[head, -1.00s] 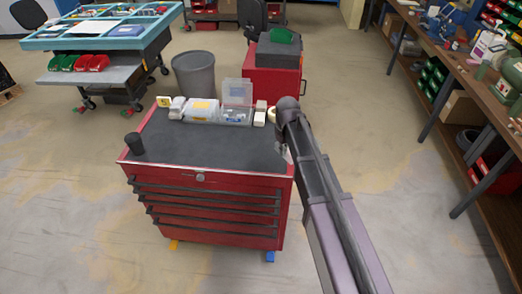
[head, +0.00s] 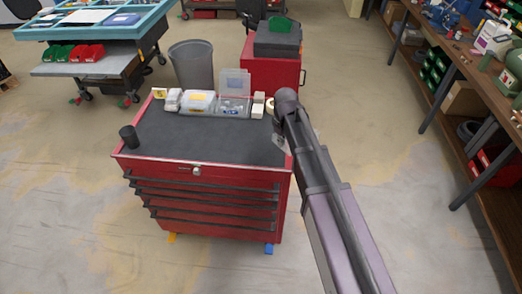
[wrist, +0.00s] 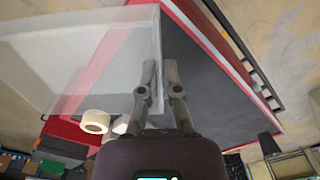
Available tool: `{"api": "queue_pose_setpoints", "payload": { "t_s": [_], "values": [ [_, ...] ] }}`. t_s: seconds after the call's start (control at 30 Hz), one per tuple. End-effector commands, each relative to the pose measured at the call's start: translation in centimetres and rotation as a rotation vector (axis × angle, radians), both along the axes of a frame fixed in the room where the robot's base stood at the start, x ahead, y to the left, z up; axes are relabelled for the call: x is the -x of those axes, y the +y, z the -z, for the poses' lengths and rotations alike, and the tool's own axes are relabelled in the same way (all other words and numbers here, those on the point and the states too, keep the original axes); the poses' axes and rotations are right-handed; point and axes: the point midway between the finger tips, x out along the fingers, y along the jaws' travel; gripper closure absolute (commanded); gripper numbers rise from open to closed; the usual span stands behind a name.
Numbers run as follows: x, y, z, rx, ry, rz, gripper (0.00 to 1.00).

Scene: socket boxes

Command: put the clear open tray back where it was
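The clear open tray (wrist: 85,62) fills the upper left of the wrist view, see-through, with its right wall running down between my fingers. My gripper (wrist: 160,66) has its two fingers close together on that wall and looks shut on it. In the head view the fingers are mostly hidden by my own arm; a small greyish part shows beside the arm at the right edge of the red tool cart (head: 197,160). The cart's dark top lies below and to the right of the tray in the wrist view.
Along the cart's back edge stand white boxes (head: 199,101), a clear box with a raised lid (head: 235,96) and a tape roll (wrist: 95,121). A black cup (head: 128,136) stands at the left. The cart's middle is clear. A workbench (head: 470,75) is at right.

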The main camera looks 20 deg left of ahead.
Motion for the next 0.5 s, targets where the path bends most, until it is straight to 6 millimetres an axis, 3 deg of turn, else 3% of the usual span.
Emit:
{"api": "queue_pose_setpoints", "payload": {
  "t_s": [0.5],
  "values": [
    [13.0, 1.5, 4.5, 0.002, -0.021, -0.619, 1.00]
  ]
}}
